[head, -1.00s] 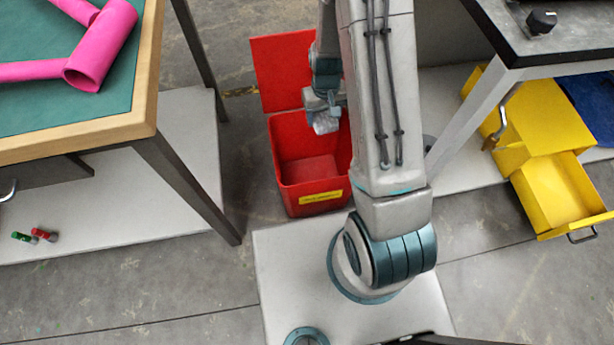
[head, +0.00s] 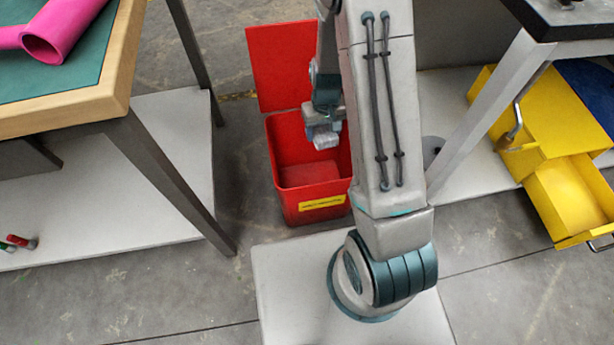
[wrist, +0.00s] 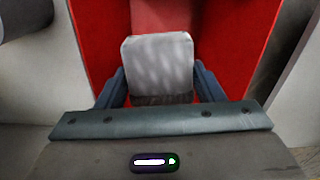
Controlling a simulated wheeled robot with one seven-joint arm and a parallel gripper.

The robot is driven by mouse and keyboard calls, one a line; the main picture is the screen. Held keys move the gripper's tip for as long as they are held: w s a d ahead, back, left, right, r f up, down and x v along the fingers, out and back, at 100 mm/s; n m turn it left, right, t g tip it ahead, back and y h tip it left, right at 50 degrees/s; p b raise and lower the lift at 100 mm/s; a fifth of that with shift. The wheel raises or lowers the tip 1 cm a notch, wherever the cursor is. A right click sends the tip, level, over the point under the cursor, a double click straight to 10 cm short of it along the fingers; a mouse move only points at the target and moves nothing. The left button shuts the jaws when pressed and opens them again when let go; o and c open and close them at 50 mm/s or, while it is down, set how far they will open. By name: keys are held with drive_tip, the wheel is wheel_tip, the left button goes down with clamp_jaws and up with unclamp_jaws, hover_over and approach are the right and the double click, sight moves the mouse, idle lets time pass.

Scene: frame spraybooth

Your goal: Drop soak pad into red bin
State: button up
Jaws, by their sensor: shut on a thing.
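The soak pad (wrist: 158,62) is a pale grey-white block held between the two fingers of my gripper (wrist: 160,88) in the wrist view. In the head view my gripper (head: 324,132) is over the red bin (head: 312,216), with the pad (head: 326,141) showing small and pale at its tip. The bin stands open on the floor, its lid raised at the back, with a yellow label on the front. Red bin walls (wrist: 100,40) flank the pad in the wrist view. My arm hides the bin's right side. The pad's exact height against the rim is hard to tell.
A green-topped table (head: 118,95) with pink tubes (head: 62,30) stands at left. A dark-topped bench (head: 560,28) and a yellow cabinet with an open drawer (head: 572,195) are at right. Small red and green items (head: 20,241) lie at far left.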

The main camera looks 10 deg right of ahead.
drive_tip(key=shift+f, duration=0.25)
drive_tip(key=o, duration=1)
drive_tip(key=shift+o, duration=0.2)
wheel_tip(320, 180, up, 14)
drive_tip(key=p, duration=0.5)
